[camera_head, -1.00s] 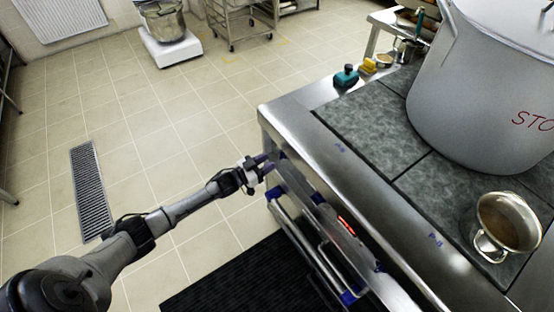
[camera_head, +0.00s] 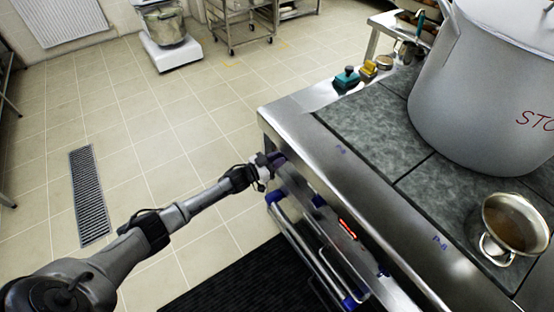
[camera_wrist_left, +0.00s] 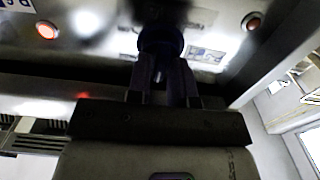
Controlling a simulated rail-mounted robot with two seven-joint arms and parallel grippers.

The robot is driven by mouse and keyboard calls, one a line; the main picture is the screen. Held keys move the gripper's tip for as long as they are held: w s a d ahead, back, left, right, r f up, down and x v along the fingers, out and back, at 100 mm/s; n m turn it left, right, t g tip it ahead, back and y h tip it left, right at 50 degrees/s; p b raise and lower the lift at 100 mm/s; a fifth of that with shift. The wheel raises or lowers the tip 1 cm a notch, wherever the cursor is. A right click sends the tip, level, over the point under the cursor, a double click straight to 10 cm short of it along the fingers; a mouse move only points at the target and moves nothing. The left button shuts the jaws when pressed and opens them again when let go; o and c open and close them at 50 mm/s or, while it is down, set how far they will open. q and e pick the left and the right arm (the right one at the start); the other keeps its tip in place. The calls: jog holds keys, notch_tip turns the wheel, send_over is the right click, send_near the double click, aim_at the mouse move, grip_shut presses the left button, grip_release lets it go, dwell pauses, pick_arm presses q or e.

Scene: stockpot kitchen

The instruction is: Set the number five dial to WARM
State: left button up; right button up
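My left gripper (camera_head: 274,160) is at the far end of the stove's front panel, reached from the left. In the left wrist view its two dark fingers (camera_wrist_left: 164,80) stand apart, with a gap between them, and point at a dark round dial (camera_wrist_left: 161,38) on the metal panel. The fingertips overlap the dial's near edge. Whether they press on it is too dark to tell. The dial's number, its pointer and the WARM mark cannot be read. In the head view the gripper hides this dial. My right gripper is in neither view.
A rail handle (camera_head: 300,250) runs below the panel. On the stove top (camera_head: 370,130) stand a big stockpot (camera_head: 470,100) and a small metal pot (camera_head: 515,225). Open floor lies left.

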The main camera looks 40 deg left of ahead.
pick_arm(q)
grip_shut()
jog(key=m, duration=1)
jog(key=shift+s+d+f+m, duration=0.1)
jog(key=shift+d+m, duration=0.05)
jog(key=shift+m, duration=0.15)
dwell(0.6)
jog(key=shift+o, duration=1.8)
grip_release()
